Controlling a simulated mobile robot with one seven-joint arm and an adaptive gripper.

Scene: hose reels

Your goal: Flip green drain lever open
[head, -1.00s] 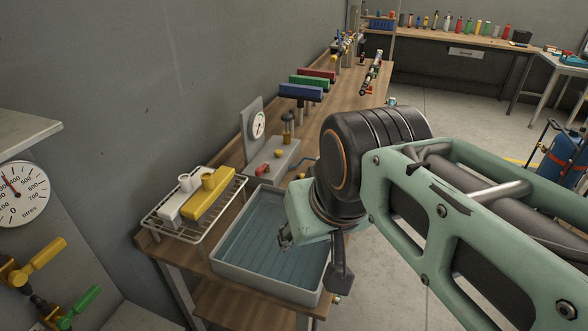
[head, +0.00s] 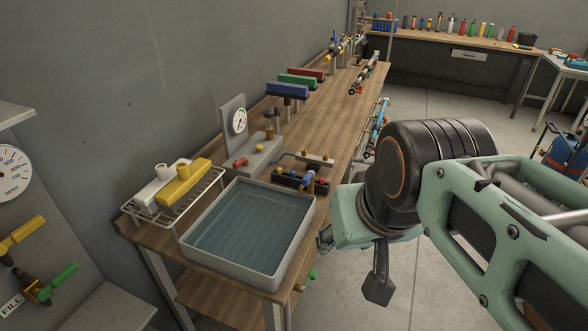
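A green lever (head: 309,280) shows low at the front right edge of the bench, just below and right of the water tray (head: 268,276). A second green lever (head: 62,277) is on a valve at the lower left, below a yellow lever (head: 27,229), with a FILL label beside it. I cannot read a drain label on either. My gripper (head: 325,239) is at the right of the tray, above the bench-side green lever and apart from it in the picture. Its fingertips are small and mostly hidden by the wrist, so its opening is unclear.
The bench (head: 330,115) carries a wire rack (head: 200,203) with white and yellow jugs, a gauge stand (head: 262,158) and several coloured blocks. A round litres gauge (head: 12,172) is at the left edge.

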